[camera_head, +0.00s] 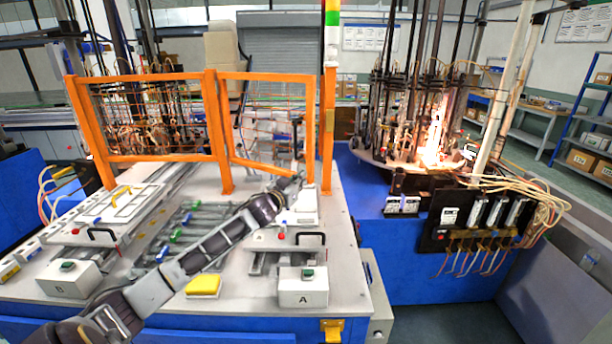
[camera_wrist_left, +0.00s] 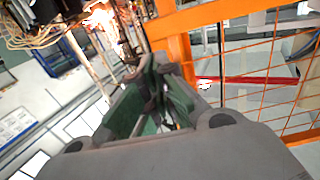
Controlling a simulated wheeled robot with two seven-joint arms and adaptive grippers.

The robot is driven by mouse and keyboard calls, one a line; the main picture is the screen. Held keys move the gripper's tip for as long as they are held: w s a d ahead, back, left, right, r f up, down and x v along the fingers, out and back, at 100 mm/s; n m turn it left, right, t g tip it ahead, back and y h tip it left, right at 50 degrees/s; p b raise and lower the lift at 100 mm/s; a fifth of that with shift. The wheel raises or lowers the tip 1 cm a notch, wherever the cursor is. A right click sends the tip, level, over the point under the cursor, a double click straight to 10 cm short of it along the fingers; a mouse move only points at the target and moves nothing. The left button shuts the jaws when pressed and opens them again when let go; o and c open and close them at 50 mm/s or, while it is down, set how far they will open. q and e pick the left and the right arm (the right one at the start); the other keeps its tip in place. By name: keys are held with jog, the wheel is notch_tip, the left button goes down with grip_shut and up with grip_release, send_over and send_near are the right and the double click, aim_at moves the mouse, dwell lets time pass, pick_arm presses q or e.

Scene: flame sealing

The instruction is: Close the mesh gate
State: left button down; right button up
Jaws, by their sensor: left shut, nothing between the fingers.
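The mesh gate (camera_head: 268,76) is an orange-framed panel with thin orange wires. It adjoins the middle orange post on its left. Its right edge stands apart from the tall right post (camera_head: 327,130), with a narrow gap between them. My left gripper (camera_head: 297,122) is shut and empty, pointing up near the gate's right edge. In the left wrist view the gripper's dark green-padded fingers (camera_wrist_left: 160,92) are close to the orange gate frame (camera_wrist_left: 205,16); I cannot tell whether they touch it. My right gripper is not in view.
A fixed orange mesh panel (camera_head: 148,76) stands left of the gate. On the white bench are box A (camera_head: 303,292), box B (camera_head: 68,280) and a yellow pad (camera_head: 203,286). A burner machine with flames (camera_head: 432,140) stands to the right.

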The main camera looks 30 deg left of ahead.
aim_at(310, 172)
pick_arm(q)
jog(key=shift+w+p, duration=0.35)
jog(key=shift+w, duration=1.6)
jog(key=shift+w+a, duration=0.1)
jog(key=shift+w, duration=0.1)
